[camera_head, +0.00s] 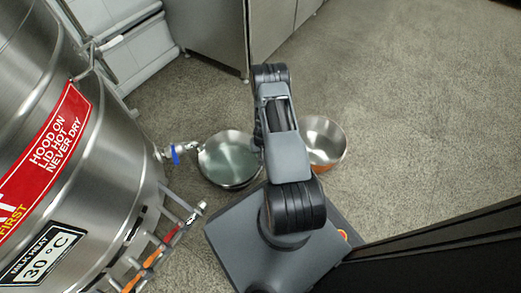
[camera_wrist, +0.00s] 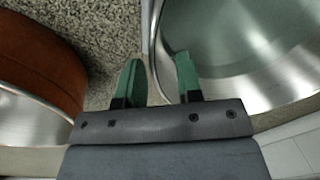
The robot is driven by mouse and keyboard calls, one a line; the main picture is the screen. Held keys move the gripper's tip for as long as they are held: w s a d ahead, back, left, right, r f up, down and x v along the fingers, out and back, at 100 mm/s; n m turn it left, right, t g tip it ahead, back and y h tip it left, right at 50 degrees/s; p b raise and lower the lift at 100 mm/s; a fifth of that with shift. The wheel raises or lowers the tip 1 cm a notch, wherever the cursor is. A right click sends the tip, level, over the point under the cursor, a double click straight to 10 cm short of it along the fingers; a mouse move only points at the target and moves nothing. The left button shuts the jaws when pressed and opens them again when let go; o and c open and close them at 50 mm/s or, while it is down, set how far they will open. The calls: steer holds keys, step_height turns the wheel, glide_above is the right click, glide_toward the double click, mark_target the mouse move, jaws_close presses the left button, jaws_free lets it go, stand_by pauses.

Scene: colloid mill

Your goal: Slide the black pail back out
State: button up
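A round pail (camera_head: 229,160) with a bright steel inside and a dark outer edge stands on the floor beside the mill's blue-handled tap. Greenish liquid shows in it. I take it for the black pail; its outer wall is mostly hidden. In the wrist view its rim and shiny inside (camera_wrist: 290,80) fill the right side. My gripper (camera_wrist: 160,80) has its two green fingers apart, with the pail's rim running between them. The right finger is over the inside of the pail and the left finger is outside. In the head view my arm hides the gripper.
A second pail, orange-brown outside (camera_head: 325,165), stands to the right, partly behind my arm; it also shows at left in the wrist view (camera_wrist: 40,65). The steel mill (camera_head: 110,170) with its tap (camera_head: 175,152) is at left. Open floor (camera_head: 420,120) lies to the right.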

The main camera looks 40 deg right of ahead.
steer(key=shift+a+f+b, duration=0.1)
steer(key=shift+f+b, duration=0.4)
steer(key=shift+f, duration=1.1)
jaws_close()
stand_by(0.4)
